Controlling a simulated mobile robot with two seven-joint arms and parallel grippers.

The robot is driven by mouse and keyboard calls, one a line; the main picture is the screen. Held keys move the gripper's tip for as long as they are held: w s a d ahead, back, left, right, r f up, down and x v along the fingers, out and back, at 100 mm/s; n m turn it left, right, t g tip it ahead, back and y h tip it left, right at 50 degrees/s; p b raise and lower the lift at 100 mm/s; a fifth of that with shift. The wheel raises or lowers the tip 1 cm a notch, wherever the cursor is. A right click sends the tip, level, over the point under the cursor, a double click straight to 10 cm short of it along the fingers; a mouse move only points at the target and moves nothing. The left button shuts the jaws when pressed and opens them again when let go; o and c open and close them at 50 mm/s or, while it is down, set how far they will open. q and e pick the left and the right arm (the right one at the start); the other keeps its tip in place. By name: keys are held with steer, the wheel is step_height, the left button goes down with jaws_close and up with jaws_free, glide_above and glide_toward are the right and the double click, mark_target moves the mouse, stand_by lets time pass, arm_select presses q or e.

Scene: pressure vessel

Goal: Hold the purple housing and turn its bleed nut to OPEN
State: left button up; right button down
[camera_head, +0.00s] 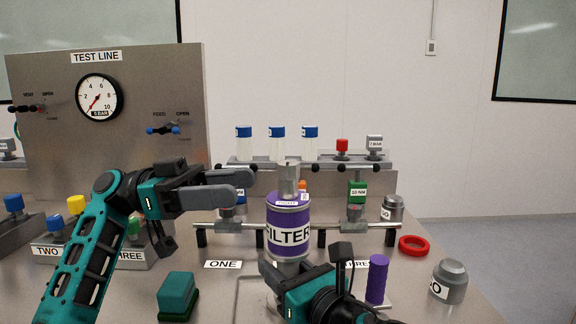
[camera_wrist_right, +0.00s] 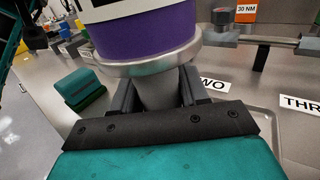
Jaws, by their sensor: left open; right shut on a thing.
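The purple housing (camera_head: 289,232), labelled FILTER, stands upright at the middle of the bench. Its grey bleed nut (camera_head: 289,178) is on top, above a small label that seems to read TIGHT. My right gripper (camera_head: 290,270) is shut on the housing's grey lower neck; in the right wrist view the neck (camera_wrist_right: 156,92) sits between both fingers, under the purple body (camera_wrist_right: 148,32). My left gripper (camera_head: 248,187) is open, its fingers pointing right, just left of the nut and apart from it. The neck is partly hidden by my right gripper in the head view.
Behind the housing are a rail (camera_head: 340,225) and a rack (camera_head: 365,163) with blue-capped vials. A purple cylinder (camera_head: 377,279), a red ring (camera_head: 414,246) and a grey weight (camera_head: 450,282) stand to the right. A green block (camera_head: 177,293) is at front left. The TEST LINE panel (camera_head: 150,90) rises at left.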

mark_target(288, 162)
arm_select(q)
steer(key=w+a+r+n+t+y, duration=0.1)
steer(key=w+a+r+n+t, duration=0.1)
steer(key=w+a+t, duration=0.15)
steer(key=d, duration=1.2)
steer(key=shift+s, duration=0.25)
steer(key=c, duration=0.9)
steer(key=shift+c, duration=0.2)
